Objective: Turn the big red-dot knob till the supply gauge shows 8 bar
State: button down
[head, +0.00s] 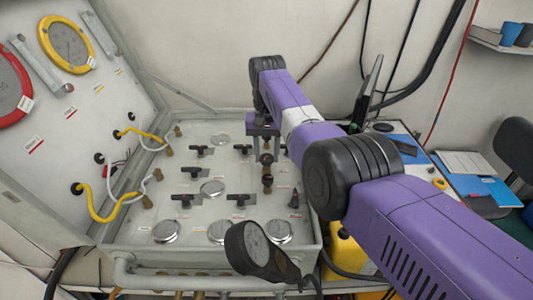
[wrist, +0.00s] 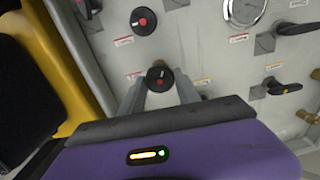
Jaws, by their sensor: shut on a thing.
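I cannot tell by size which is the big one. Several gauges show, including a dark stalked one (head: 257,243); their readings and which one is the supply gauge are not legible.
Black lever valves (head: 186,200) and round dials (head: 212,187) cover the panel left of my gripper. An upright panel with a yellow-rimmed gauge (head: 66,45) and a red-rimmed gauge (head: 14,90) stands at left. Yellow hoses (head: 100,213) loop between them. A yellow container (head: 345,258) stands at right.

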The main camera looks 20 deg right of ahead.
aim_at(267, 157)
jog(key=m, duration=0.6)
jog(key=shift+r, duration=0.1)
jog(key=m, duration=0.6)
dwell(0.4)
jog(key=c, duration=0.9)
grip_release()
jog(key=shift+r+b, duration=0.85)
jog(key=shift+r, duration=3)
jog(key=shift+s, duration=0.1)
